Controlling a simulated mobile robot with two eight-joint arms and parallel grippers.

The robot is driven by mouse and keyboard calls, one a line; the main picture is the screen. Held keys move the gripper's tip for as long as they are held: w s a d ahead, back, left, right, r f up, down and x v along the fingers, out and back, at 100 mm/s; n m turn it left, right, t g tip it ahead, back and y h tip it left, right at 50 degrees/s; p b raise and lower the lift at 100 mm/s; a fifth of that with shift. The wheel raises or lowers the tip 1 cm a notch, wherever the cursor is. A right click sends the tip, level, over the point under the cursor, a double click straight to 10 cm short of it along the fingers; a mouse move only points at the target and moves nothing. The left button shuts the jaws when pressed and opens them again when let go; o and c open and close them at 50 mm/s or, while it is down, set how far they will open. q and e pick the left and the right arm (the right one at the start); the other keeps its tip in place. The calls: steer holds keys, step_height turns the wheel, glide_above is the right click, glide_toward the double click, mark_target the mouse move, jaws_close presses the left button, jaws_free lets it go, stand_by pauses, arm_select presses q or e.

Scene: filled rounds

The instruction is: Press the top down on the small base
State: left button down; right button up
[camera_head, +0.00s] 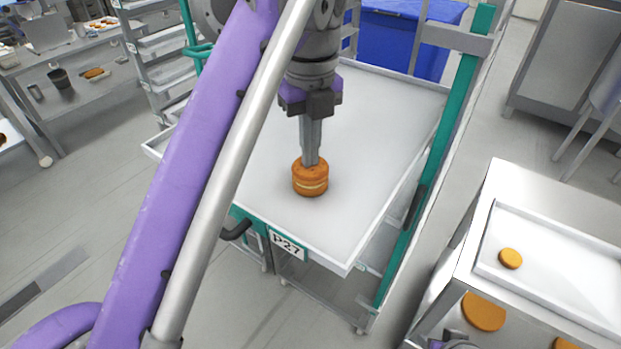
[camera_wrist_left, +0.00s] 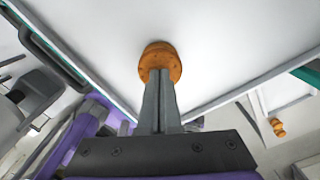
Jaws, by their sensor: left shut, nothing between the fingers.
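The top (camera_head: 299,172), an orange-brown round, sits on the small base (camera_head: 310,193), with a pale filling line between them. The stack stands upright near the front edge of the white tray on the trolley marked P27. My left gripper (camera_head: 311,163) points down with its fingers shut and empty. Its fingertips are at the top's upper face and seem to touch it. In the left wrist view the top (camera_wrist_left: 160,49) shows beyond the closed fingers (camera_wrist_left: 160,82), which hide part of it.
The white trolley tray (camera_head: 385,115) is otherwise bare, with teal posts (camera_head: 437,150) at its right. At the lower right, a steel table holds a white tray (camera_head: 560,265) with a small orange round (camera_head: 510,258); larger rounds (camera_head: 483,312) lie below it.

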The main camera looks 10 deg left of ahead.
arm_select(q)
steer(key=shift+f, duration=0.1)
arm_select(e)
steer(key=shift+r, duration=0.15)
stand_by(0.5)
arm_select(q)
steer(key=shift+r+p, duration=0.6)
steer(key=shift+r, duration=0.2)
steer(key=shift+w+r+p, duration=0.1)
steer(key=shift+r+p, duration=0.4)
steer(key=shift+r, duration=0.35)
steer(key=shift+r+p, duration=0.7)
steer(key=shift+r, duration=0.6)
steer(key=shift+w+r, duration=0.1)
steer(key=shift+r, duration=0.95)
arm_select(e)
steer(key=shift+t, duration=0.4)
steer(key=w+r, duration=0.2)
steer(key=r, duration=0.1)
steer(key=w+r, duration=0.1)
steer(key=r, duration=0.1)
